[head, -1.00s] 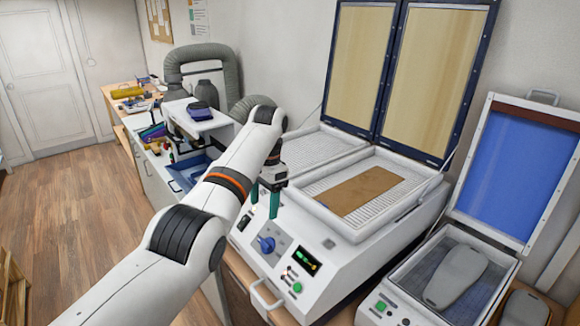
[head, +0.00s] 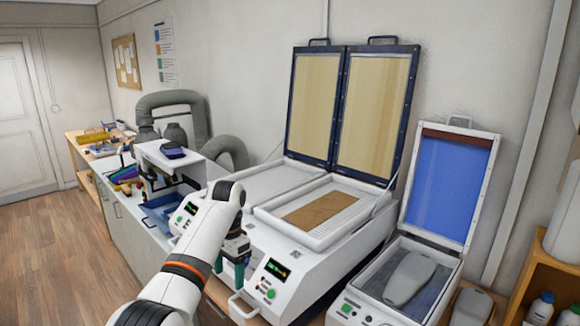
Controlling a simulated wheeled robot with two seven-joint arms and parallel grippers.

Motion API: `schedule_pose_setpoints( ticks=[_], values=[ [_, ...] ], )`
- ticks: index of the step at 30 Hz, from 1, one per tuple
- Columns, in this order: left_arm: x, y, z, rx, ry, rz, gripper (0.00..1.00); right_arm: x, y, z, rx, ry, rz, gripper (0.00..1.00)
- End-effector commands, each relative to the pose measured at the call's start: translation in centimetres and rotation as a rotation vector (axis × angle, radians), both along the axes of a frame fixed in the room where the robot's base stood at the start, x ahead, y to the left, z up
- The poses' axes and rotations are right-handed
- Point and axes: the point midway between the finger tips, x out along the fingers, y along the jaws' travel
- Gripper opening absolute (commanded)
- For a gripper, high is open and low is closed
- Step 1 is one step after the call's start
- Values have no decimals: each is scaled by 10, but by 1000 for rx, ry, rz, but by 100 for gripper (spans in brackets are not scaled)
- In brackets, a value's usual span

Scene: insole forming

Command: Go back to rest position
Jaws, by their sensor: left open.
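My left arm comes in from the bottom left in the head view. Its left gripper (head: 231,268) has green fingers, points down and is open, with nothing between the fingers. It is in front of the white heating machine (head: 300,285) and hides part of its front panel. A flat brown sheet (head: 320,208) lies on the mesh of the machine's right tray, apart from the gripper. The machine's two lids (head: 370,115) stand open. My right gripper is out of view.
At the right, a smaller machine with an open blue lid (head: 450,190) holds a grey foot form (head: 409,277). A shelf with bottles (head: 541,308) is at the far right. A workbench with tools (head: 95,147) is at the left. The wooden floor (head: 50,260) is clear.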

Motion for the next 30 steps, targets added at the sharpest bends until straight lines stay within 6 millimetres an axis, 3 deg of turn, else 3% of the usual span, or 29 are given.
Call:
schedule_pose_setpoints(
  ticks=[8, 14, 18, 21, 25, 30],
  values=[
    [-21, 5, -72, -22, -41, 65, 64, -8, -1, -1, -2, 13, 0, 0],
    [-69, 15, -148, -45, -98, 157, 64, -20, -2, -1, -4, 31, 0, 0],
    [-121, 25, -193, -59, -146, 234, 64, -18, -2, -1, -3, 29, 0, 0],
    [-164, 33, -215, -67, -180, 288, 64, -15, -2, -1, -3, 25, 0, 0],
    [-225, 42, -231, -78, -224, 353, 64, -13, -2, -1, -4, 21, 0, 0],
    [-298, 51, -228, -91, -279, 426, 64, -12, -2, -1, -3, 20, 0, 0]
  ],
)
